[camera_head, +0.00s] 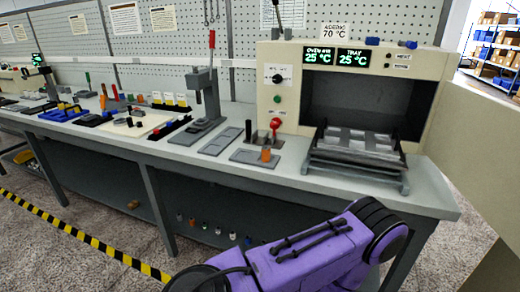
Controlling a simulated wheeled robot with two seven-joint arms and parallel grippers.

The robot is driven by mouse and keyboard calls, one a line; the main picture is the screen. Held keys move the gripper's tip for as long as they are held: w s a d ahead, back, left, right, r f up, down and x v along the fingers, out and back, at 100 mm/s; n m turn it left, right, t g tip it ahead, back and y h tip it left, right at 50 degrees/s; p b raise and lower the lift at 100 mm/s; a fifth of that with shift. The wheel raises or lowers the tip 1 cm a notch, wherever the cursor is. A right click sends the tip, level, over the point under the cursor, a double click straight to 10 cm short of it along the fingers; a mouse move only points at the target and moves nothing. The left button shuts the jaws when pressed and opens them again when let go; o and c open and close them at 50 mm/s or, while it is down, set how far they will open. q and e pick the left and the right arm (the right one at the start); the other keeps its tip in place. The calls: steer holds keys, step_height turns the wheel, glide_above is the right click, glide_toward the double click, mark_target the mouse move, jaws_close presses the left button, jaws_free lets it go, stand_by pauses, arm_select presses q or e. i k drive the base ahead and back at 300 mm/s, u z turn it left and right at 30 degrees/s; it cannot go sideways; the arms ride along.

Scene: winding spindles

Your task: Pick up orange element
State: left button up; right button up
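A small orange element (266,154), shaped like a short upright cylinder, stands on a flat grey plate (242,157) near the front edge of the workbench, left of the oven. Part of a purple arm of mine fills the lower middle and right of the view, in front of the bench. Neither gripper is in view, so I cannot tell their state or their distance from the orange element.
A beige oven (290,91) with an open chamber and a metal tray rack (352,160) stands right of the element. A press (204,98) and several tools lie left. Small parts lie on the shelf below.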

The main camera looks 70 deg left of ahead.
mark_target(265, 151)
steer(key=u, duration=0.65)
steer(key=i, duration=0.65)
steer(key=u, duration=0.75)
